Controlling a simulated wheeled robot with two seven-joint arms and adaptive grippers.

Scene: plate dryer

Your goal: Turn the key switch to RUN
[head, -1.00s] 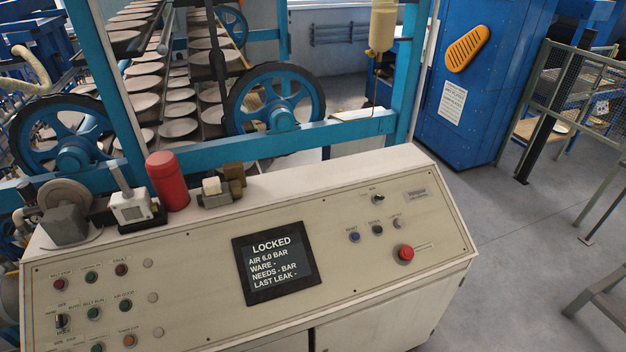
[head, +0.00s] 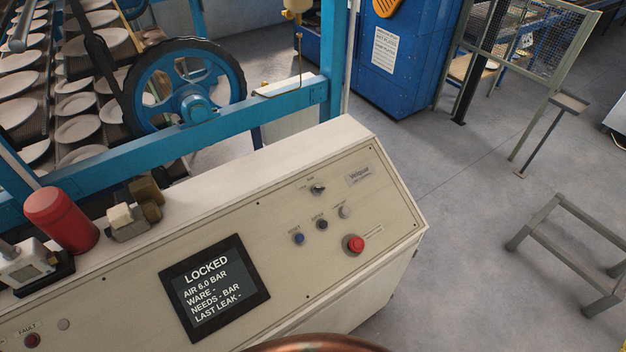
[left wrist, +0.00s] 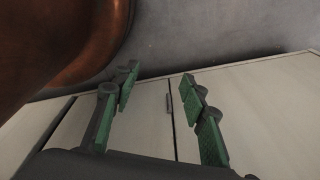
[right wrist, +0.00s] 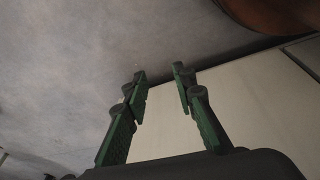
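The key switch (head: 318,189) is a small dark knob at the upper right of the sloped cream control panel (head: 225,240) in the head view. Its tiny labels are too small to read surely. The panel's screen (head: 212,285) reads LOCKED. Neither gripper shows in the head view. In the left wrist view my left gripper (left wrist: 158,82) has its green-padded fingers apart, with nothing between them, in front of cabinet doors. In the right wrist view my right gripper (right wrist: 158,82) also has its fingers apart and empty, beside a pale cabinet side and grey floor.
Below the key switch are a blue button (head: 298,239), a dark button (head: 321,224), a grey button (head: 344,212) and a red mushroom button (head: 354,244). A red cylinder (head: 62,218) stands on the panel's top ledge. Open floor (head: 450,230) lies right, with a metal step frame (head: 570,250).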

